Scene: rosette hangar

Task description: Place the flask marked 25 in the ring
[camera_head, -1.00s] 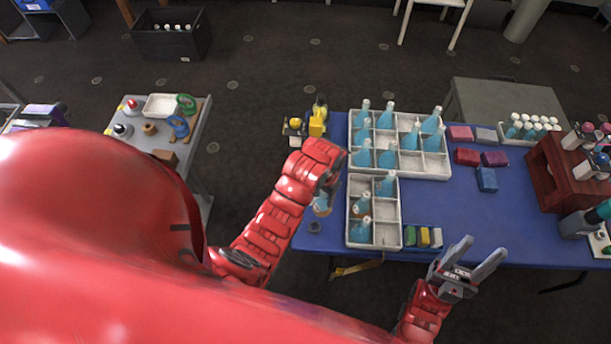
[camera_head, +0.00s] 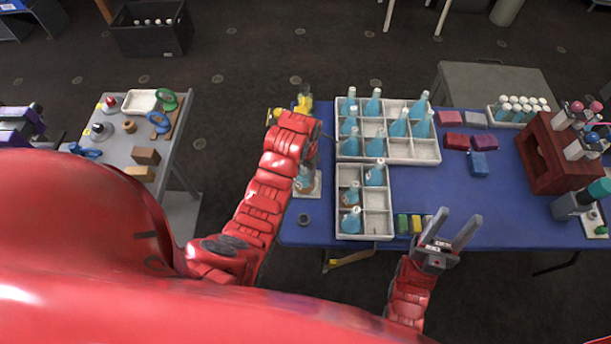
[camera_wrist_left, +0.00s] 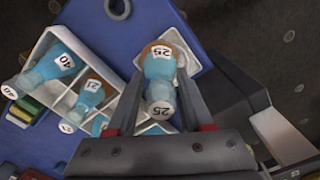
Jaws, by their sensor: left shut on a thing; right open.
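The flask marked 25 (camera_wrist_left: 160,72) is blue with a white cap that also reads 25. My left gripper (camera_wrist_left: 160,97) is shut on it, one finger on each side. In the head view the flask (camera_head: 304,182) shows just below my left gripper (camera_head: 311,165). A brown ring (camera_wrist_left: 147,49) shows at the flask's base, over a white plate (camera_wrist_left: 187,52) on the blue table. I cannot tell whether the base sits in the ring or is just above it. My right gripper (camera_head: 457,225) is open and empty over the table's front edge.
A small white tray (camera_head: 378,224) with several flasks stands right of my left gripper, a larger one (camera_head: 428,152) behind it. A dark ring (camera_head: 303,219) lies near the table's front left. Coloured blocks (camera_head: 478,163) and a red-brown rack (camera_head: 545,160) are further right.

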